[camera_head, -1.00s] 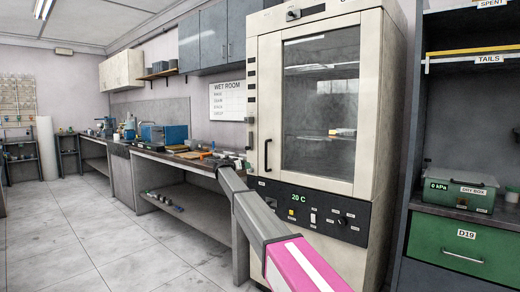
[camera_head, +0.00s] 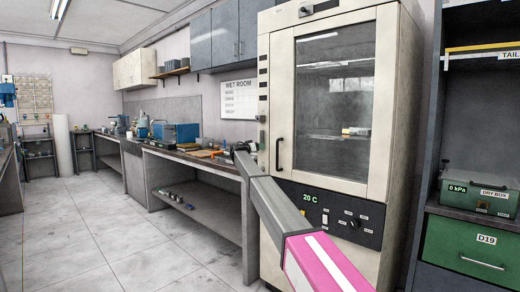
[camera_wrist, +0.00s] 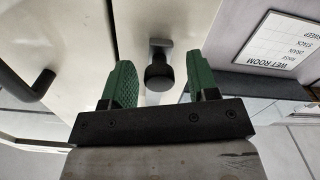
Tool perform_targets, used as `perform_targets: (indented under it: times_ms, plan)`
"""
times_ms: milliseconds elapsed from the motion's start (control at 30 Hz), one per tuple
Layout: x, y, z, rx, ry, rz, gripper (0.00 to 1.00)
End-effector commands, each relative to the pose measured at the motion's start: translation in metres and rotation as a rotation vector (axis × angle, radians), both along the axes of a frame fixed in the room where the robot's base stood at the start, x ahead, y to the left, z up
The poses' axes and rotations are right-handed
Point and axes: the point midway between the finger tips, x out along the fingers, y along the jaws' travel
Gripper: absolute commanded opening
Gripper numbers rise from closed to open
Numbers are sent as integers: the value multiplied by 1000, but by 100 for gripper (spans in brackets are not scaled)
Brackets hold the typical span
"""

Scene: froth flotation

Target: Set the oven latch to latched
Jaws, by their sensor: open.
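The oven (camera_head: 335,188) is a tall cream cabinet with a glass door. A dark knob on a short grey mount (camera_wrist: 159,66) sits on the oven front beside a panel seam in the wrist view. I take it to be the oven latch, but its setting is hard to tell. My gripper (camera_wrist: 161,78) is open, its green fingers on either side of the knob; whether they touch it cannot be told. In the head view my gripper (camera_head: 243,149) is small and dark at the oven's left edge.
The black door handle (camera_head: 279,154) is close to my gripper; it also shows at the left of the wrist view (camera_wrist: 25,86). A control panel (camera_head: 330,210) reads 20 C. A workbench (camera_head: 195,160) stands to the left, shelves to the right. The left floor is clear.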

Motion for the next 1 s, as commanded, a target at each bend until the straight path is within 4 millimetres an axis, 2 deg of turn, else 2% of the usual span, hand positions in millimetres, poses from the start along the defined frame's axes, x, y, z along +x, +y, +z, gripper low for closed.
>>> perform_targets:
  times_ms: [133,433,467,600,1000]
  plan:
    - [14,-11,0,0,1,-1,54]
    - [16,-13,0,0,0,-1,54]
    - [16,-13,0,0,0,-1,47]
    - [16,-13,0,-1,1,0,2]
    - [15,-13,0,-20,14,3,0]
